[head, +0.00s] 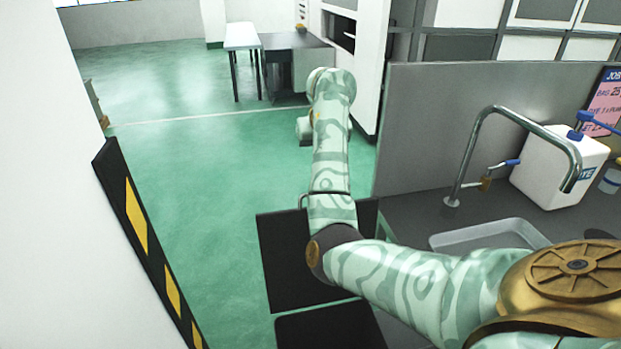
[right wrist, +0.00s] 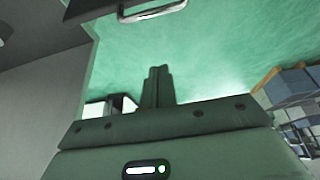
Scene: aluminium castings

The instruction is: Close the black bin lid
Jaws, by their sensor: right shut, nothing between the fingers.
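A flat black panel (head: 285,262), which looks like the bin lid, is below my right arm in the head view. My arm covers part of it, and a metal handle shows at its far edge beside the arm. A second black surface (head: 325,328) lies nearer, cut by the bottom edge. In the right wrist view, a dark panel (right wrist: 82,10) with a silver handle (right wrist: 153,12) is at the top. My right gripper (right wrist: 158,72) is shut and empty, apart from the handle. My arm hides this gripper in the head view. My left gripper is in neither view.
A grey counter (head: 410,212) with a tap (head: 467,155), a clear tray (head: 485,235) and a white canister (head: 553,165) stands at the right. A black-and-yellow striped barrier (head: 137,215) is at the left. Green floor (head: 215,190) between is open. A white table (head: 242,36) stands far back.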

